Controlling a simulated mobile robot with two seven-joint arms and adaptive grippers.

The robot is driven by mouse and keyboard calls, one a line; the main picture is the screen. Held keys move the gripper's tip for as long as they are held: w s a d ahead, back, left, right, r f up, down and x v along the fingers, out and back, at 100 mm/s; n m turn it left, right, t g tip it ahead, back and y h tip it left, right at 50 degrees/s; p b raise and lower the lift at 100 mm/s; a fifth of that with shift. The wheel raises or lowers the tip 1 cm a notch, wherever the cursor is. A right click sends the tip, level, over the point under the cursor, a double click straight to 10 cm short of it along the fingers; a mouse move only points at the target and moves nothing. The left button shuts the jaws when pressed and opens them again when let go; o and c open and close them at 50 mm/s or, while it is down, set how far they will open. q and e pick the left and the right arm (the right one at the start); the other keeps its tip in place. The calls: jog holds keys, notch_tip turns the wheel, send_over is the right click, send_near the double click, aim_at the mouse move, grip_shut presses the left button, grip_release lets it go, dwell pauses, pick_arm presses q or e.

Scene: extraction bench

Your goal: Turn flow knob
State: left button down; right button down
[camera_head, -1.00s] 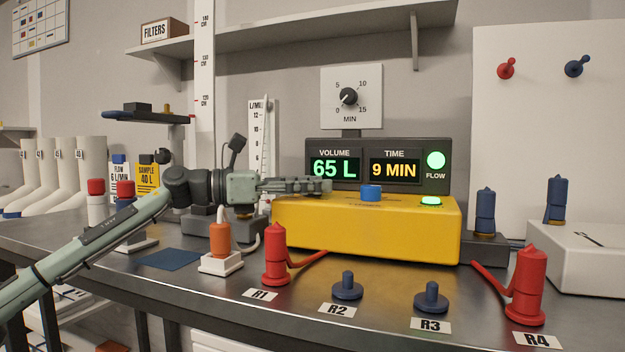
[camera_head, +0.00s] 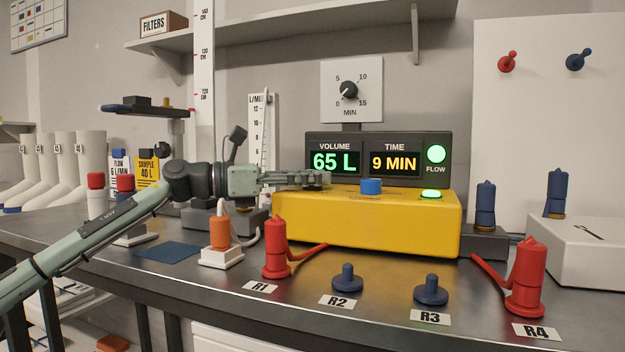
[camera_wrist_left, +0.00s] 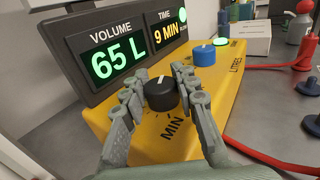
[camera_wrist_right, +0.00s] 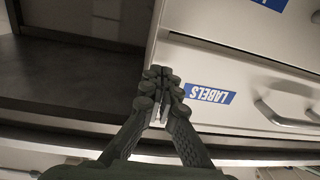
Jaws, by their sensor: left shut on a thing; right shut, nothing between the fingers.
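The black knob (camera_wrist_left: 160,93) sits on top of the yellow box (camera_head: 370,228), by a printed MIN label, in the left wrist view. A white mark shows on its top. My left gripper (camera_wrist_left: 160,84) has its two fingers closed on either side of it; in the head view the left gripper (camera_head: 326,179) hides the knob. A blue knob (camera_wrist_left: 204,55) stands apart, beside the LITRES print. The display (camera_head: 378,160) reads 65 L and 9 MIN. My right gripper (camera_wrist_right: 160,78) is shut and empty in the right wrist view.
A white L/MIN scale (camera_head: 256,150) stands behind the left gripper. Red pumps (camera_head: 275,248) and blue pegs (camera_head: 347,280) line the bench's front. In the right wrist view, a drawer front (camera_wrist_right: 230,65) with LABELS tags is close to the right gripper.

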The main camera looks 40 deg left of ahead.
pick_arm(q)
jog(key=n+t+y+b, duration=0.1)
jog(key=n+y+b, duration=0.1)
jog(key=y, duration=0.1)
jog(key=shift+f+t, duration=0.25)
jog(key=shift+t, duration=0.15)
jog(key=shift+r+n+y, duration=0.15)
jog(key=shift+n+y, duration=0.15)
jog(key=shift+y, duration=0.1)
jog(key=shift+n+t+y, duration=0.3)
jog(key=shift+t+y, duration=0.1)
jog(key=shift+r+n+y, duration=0.1)
jog(key=shift+n+y, duration=0.2)
jog(key=shift+n+t+y+p, duration=0.4)
jog(key=shift+t+y+p, duration=0.05)
jog(key=shift+t+y, duration=0.05)
pick_arm(e)
notch_tip(320, 180, up, 7)
jog(key=s+a+t+y, duration=0.1)
jog(key=a+t+y, duration=0.1)
jog(key=t, duration=0.1)
jog(key=shift+s+a, duration=0.15)
jog(key=shift+s, duration=0.25)
pick_arm(q)
jog(key=c, duration=1.1)
grip_release()
jog(key=shift+c, duration=0.2)
